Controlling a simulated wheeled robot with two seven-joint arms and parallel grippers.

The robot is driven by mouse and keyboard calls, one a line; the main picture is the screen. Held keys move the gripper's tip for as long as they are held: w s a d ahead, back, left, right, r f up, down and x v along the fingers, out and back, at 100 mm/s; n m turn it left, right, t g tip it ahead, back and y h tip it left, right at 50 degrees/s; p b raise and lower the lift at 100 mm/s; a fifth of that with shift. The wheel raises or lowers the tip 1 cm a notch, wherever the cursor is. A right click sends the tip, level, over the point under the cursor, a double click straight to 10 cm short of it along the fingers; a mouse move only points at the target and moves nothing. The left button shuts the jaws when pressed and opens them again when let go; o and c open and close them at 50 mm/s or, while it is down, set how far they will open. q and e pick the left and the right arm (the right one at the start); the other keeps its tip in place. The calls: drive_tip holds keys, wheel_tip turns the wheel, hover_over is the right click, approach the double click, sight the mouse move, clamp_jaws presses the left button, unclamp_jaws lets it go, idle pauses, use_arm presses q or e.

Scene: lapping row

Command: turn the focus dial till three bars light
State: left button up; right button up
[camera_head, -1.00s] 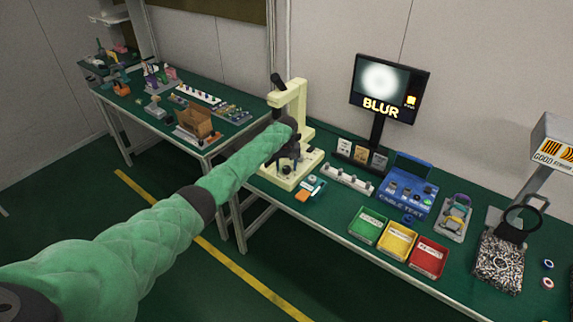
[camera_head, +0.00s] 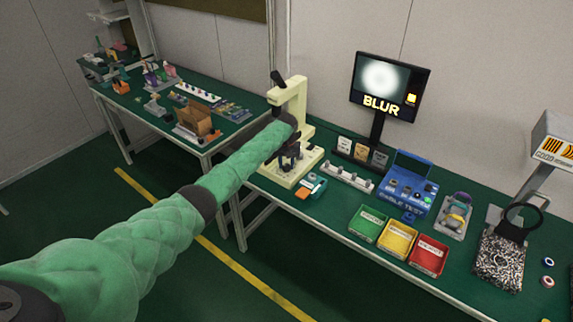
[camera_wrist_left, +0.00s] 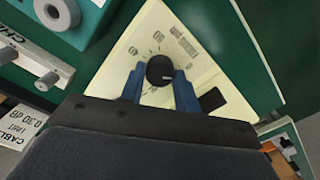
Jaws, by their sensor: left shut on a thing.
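The cream microscope (camera_head: 291,97) stands on the green bench, partly hidden by my left arm. Its base carries the black focus dial (camera_wrist_left: 160,70), which shows with printed marks around it in the left wrist view. My left gripper (camera_wrist_left: 160,88) has its two blue fingers on either side of the dial and is shut on it. In the head view the left gripper (camera_head: 287,160) is dark and small at the microscope base. The monitor (camera_head: 388,86) shows a blurred white disc, the word BLUR and a small yellow mark. My right gripper is not in view.
A row of grey posts (camera_head: 348,177) and a blue cable tester (camera_head: 407,187) stand to the right. Green, yellow and red bins (camera_head: 428,256) line the front edge. A teal and orange item (camera_head: 311,186) lies close to the microscope base.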

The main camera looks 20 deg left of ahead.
use_arm(q)
drive_tip(key=m, duration=0.2)
drive_tip(key=shift+m, duration=0.4)
drive_tip(key=m+b, duration=0.1)
drive_tip(key=m, duration=0.3)
drive_tip(key=m+b, duration=0.1)
drive_tip(key=m, duration=0.3)
drive_tip(key=m+b, duration=0.1)
drive_tip(key=m, duration=0.2)
drive_tip(key=shift+m, duration=0.4)
drive_tip(key=m+b, duration=0.1)
drive_tip(key=m, duration=0.2)
drive_tip(key=shift+r, duration=0.1)
drive_tip(key=shift+w+a+m, duration=0.1)
drive_tip(key=shift+m, duration=0.7)
drive_tip(key=shift+r+m+b, duration=0.1)
drive_tip(key=shift+m+b, duration=0.2)
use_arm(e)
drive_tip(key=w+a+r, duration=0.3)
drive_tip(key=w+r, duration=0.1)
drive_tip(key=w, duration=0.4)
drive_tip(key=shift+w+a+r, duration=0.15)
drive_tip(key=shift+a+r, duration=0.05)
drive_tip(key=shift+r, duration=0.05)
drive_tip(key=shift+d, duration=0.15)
